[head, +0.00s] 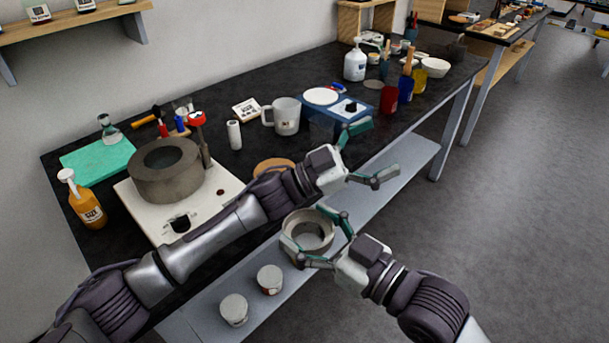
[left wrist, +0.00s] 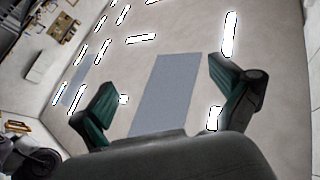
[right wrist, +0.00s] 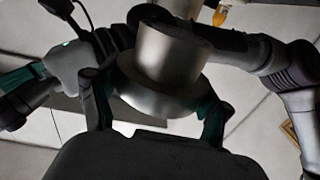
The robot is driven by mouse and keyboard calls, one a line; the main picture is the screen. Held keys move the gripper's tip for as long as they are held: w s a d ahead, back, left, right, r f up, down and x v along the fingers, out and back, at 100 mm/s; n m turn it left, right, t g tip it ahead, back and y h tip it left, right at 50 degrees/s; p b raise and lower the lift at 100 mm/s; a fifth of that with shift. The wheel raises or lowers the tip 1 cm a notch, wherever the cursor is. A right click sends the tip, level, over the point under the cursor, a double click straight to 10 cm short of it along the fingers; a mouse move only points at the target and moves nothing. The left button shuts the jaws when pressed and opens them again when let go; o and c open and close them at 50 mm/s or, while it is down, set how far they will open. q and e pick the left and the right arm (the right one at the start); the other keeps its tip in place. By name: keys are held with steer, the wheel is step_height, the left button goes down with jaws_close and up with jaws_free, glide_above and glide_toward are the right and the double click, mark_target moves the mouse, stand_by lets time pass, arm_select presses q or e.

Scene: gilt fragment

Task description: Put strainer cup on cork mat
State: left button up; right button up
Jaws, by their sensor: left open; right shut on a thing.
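The strainer cup (head: 308,216), a grey-white round cup with a wide rim, is held in my right gripper (head: 322,240). In the head view it appears in front of the table's front edge, over the lower shelf. In the right wrist view the metal cup (right wrist: 170,58) sits between the green fingers (right wrist: 158,108). The cork mat (head: 272,165) is a tan disc on the black table, partly hidden by my left arm. My left gripper (head: 372,154) is open and empty, to the right of the mat; its spread fingers (left wrist: 160,100) show in the left wrist view.
A white glazing machine with a grey ring (head: 168,168) stands left of the mat. Behind it are a mug (head: 286,116), a white cylinder (head: 234,135) and a blue scale (head: 335,112). Two white jars (head: 270,279) stand on the lower shelf (head: 205,310). My left arm crosses the table's front.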

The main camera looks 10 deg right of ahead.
arm_select(q)
steer(key=s+a+r+m+g+y, duration=0.1)
steer(key=s+r+m+g+y, duration=0.3)
steer(key=s+m, duration=0.5)
steer(key=s+r+m+g+y, duration=0.2)
steer(key=s+m+g+y, duration=0.45)
steer(key=m, duration=0.45)
steer(key=m+t+y, duration=0.6)
steer(key=t+y, duration=0.4)
steer(key=y, duration=0.1)
glide_above(311, 232)
steer(key=s+a, duration=0.2)
steer(key=s, duration=0.1)
step_height(311, 232, down, 2)
steer(key=f, duration=0.3)
steer(key=d+f, duration=0.1)
steer(key=f, duration=0.7)
steer(key=shift+w+d+f, duration=0.25)
steer(key=shift+w+d, duration=0.05)
